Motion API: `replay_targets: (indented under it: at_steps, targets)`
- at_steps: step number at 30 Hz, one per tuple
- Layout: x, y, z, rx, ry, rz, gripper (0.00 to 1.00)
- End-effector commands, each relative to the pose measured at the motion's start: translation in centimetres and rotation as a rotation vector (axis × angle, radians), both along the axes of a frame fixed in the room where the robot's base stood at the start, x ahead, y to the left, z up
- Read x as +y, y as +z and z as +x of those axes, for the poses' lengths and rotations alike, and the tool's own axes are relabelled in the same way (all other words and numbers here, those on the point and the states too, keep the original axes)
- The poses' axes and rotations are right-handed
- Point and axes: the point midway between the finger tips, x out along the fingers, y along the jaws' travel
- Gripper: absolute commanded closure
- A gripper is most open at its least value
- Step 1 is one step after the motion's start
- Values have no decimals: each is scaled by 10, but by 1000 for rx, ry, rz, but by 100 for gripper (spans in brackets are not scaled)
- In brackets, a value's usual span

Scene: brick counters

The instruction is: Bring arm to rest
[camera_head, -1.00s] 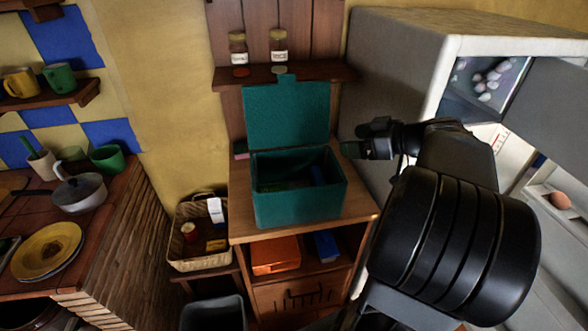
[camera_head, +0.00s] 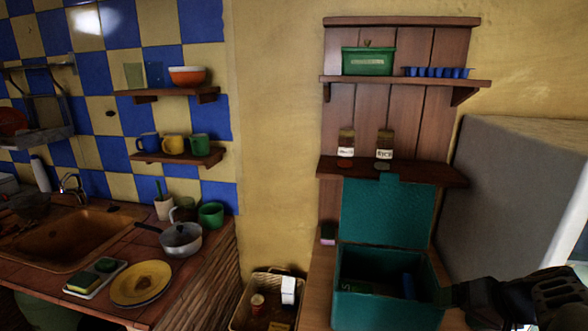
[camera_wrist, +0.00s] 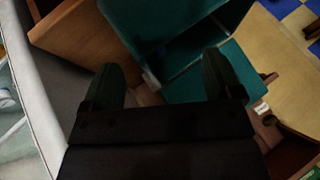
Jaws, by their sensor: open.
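My gripper (camera_wrist: 165,85) is open and empty in the wrist view, its two dark green fingers spread apart. In the head view my dark gripper (camera_head: 452,296) shows at the lower right, close to the right side of the teal box. The teal box (camera_head: 385,312) stands on the wooden cabinet with its lid (camera_head: 385,215) raised against the back. A blue item (camera_head: 408,286) lies inside it. The box also shows in the wrist view (camera_wrist: 200,65), just beyond the fingers. Whether a finger touches it I cannot tell.
A shelf with two jars (camera_head: 384,145) is above the box. A grey fridge (camera_head: 525,190) stands to the right. A wicker basket (camera_head: 262,300) is on the lower left. The tiled counter holds a pan (camera_head: 181,240) and a yellow plate (camera_head: 141,284).

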Motion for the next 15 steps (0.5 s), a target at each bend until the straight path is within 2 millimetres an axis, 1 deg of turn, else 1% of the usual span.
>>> replay_targets:
  at_steps: [1, 3, 6, 8, 10, 12, 15]
  targets:
    - [18, -12, -7, 105, -36, -13, 15]
    - [41, -27, -18, 238, -94, -64, 15]
    - [74, -43, -34, 345, -135, -199, 15]
    - [91, -48, -41, 356, -120, -283, 15]
    - [109, -50, -46, 338, -68, -368, 15]
    - [125, -50, -50, 307, 14, -438, 15]
    - [147, -48, -54, 264, 123, -494, 15]
